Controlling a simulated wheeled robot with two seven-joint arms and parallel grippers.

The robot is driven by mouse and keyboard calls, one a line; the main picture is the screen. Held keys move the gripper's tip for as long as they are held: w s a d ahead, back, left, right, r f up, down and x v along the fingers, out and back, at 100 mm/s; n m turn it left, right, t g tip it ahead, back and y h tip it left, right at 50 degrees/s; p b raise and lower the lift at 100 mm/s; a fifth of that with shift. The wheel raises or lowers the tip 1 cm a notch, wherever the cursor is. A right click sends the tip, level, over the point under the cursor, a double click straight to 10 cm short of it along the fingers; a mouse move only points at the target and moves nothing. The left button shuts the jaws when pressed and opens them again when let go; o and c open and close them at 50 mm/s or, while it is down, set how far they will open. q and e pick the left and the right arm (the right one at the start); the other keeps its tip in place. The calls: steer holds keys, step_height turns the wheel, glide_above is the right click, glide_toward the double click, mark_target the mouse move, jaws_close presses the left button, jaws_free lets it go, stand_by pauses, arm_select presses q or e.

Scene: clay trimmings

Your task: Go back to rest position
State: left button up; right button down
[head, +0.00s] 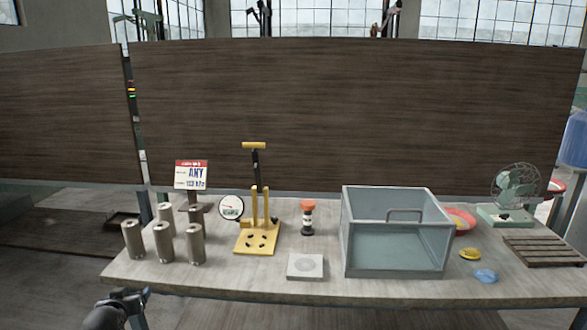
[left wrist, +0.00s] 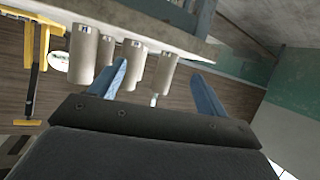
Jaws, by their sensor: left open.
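My left gripper (head: 128,296) is at the bottom left of the head view, in front of the table's front edge and apart from everything on it. In the left wrist view its two blue fingers (left wrist: 160,88) are spread open with nothing held between them. Beyond the fingers, that view shows several grey clay cylinders (left wrist: 107,55) and part of the yellow press (left wrist: 38,45). My right gripper is not in view.
The table (head: 320,285) bears several clay cylinders (head: 163,242), a yellow hand press (head: 257,235), a dial gauge (head: 231,208), a red-topped stamp (head: 307,217), a grey square plate (head: 306,267), an empty grey bin (head: 395,265), a wooden rack (head: 541,250) and a fan (head: 515,187).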

arm_select(q)
steer(key=s+d+f+m+g+h, duration=0.1)
steer(key=s+d+f+g, duration=0.1)
steer(key=s+d+f, duration=0.4)
steer(key=s+d+f+m+g+h, duration=0.1)
steer(key=s+d+f+m+g, duration=0.15)
steer(key=s+d, duration=0.55)
steer(key=s+d+f+m+g+h, duration=0.1)
steer(key=s+d+f+g, duration=0.25)
steer(key=s+d, duration=0.4)
steer(key=s+d+f+g, duration=0.1)
steer(key=s+d+f, duration=0.2)
steer(key=s, duration=0.4)
steer(key=s+d+f+g+h, duration=0.1)
steer(key=s+d+f, duration=0.2)
steer(key=s+f, duration=0.2)
steer(key=s+d+f+g, duration=0.1)
steer(key=s+d+f, duration=0.2)
steer(key=s, duration=0.6)
steer(key=shift+s+d+f+m+g, duration=0.25)
steer(key=shift+f+m, duration=0.2)
steer(key=shift+f, duration=0.25)
